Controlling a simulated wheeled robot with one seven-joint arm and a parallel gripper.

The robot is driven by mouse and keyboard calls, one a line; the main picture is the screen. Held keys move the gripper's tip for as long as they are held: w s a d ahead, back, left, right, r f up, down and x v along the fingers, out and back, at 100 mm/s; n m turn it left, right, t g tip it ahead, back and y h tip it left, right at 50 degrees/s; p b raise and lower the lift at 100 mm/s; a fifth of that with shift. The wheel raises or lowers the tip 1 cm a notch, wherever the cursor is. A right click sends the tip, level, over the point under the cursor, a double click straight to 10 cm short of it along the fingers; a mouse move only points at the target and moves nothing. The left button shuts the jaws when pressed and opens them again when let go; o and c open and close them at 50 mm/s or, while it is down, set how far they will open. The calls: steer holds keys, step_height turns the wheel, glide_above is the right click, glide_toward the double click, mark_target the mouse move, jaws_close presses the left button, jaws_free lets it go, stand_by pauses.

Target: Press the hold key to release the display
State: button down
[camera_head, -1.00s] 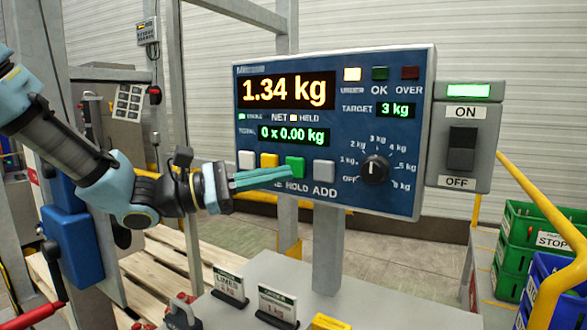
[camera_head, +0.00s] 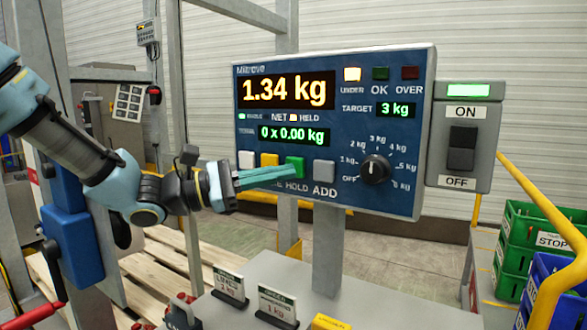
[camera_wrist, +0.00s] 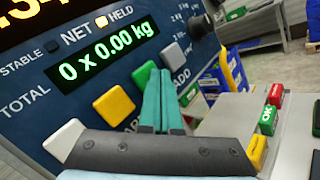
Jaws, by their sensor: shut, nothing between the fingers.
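The display panel (camera_head: 340,225) reads 1.34 kg, and its HELD lamp (camera_head: 293,117) is lit yellow. The HELD lamp is also lit in the wrist view (camera_wrist: 101,25). The green key (camera_head: 295,163) has the HOLD label below it, between the yellow key (camera_head: 269,160) and the grey key (camera_head: 324,168). My gripper (camera_head: 295,173) is shut and empty, its teal fingertips in front of the lower part of the green key. In the wrist view the fingertips (camera_wrist: 160,76) partly cover the green key (camera_wrist: 144,73). I cannot tell whether they touch it.
A white key (camera_head: 246,159) is at the left of the row. A rotary knob (camera_head: 374,170) and an ON/OFF switch (camera_head: 462,148) are on the right. Labelled weight signs (camera_head: 277,305) stand on the grey bench below. Green and blue crates (camera_head: 540,235) are at the right.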

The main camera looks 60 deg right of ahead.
steer(key=shift+d, duration=0.3)
steer(key=shift+a, duration=0.1)
stand_by(0.4)
steer(key=shift+a, duration=0.75)
steer(key=shift+a+p, duration=0.4)
steer(key=shift+a, duration=2.1)
